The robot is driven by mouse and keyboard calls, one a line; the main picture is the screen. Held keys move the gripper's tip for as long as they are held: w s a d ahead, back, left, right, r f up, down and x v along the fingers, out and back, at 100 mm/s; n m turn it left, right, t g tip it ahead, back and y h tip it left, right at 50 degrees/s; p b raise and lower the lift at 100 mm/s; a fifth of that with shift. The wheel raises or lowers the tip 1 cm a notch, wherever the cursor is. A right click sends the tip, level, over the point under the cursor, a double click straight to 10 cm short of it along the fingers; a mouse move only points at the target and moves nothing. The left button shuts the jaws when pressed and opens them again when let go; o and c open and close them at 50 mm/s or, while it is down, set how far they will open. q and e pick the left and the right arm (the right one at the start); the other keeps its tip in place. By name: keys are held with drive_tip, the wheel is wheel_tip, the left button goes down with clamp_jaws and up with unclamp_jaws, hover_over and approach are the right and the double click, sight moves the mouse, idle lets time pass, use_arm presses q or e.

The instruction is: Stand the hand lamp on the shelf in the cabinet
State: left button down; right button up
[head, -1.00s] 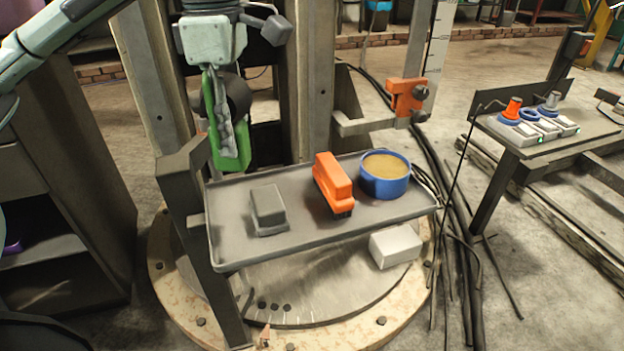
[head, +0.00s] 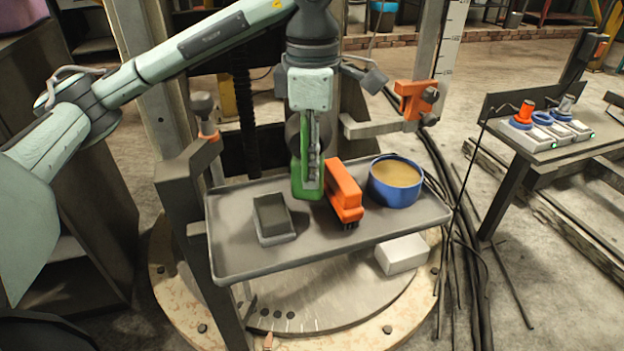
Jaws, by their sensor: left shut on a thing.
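My left gripper (head: 313,160) comes down from the top of the head view and is shut on a green thing with a dark round part, which I take to be the hand lamp (head: 297,178). The lamp hangs upright over the grey tray (head: 232,262), just left of the orange block; I cannot tell whether its lower end touches the tray. The grey cabinet (head: 100,215) stands at the left, largely hidden behind my left arm. Part of its open lower space shows, in shadow. My right gripper is not in view.
On the tray are a grey box (head: 272,218), an orange block (head: 344,190) and a blue pot (head: 396,181). An orange clamp (head: 415,100) juts out behind. A white block (head: 402,254) lies below.

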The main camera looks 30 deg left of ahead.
use_arm(q)
drive_tip(key=shift+f, duration=1.95)
drive_tip(key=shift+f, duration=0.15)
drive_tip(key=c, duration=1)
unclamp_jaws()
drive_tip(key=shift+o, duration=0.2)
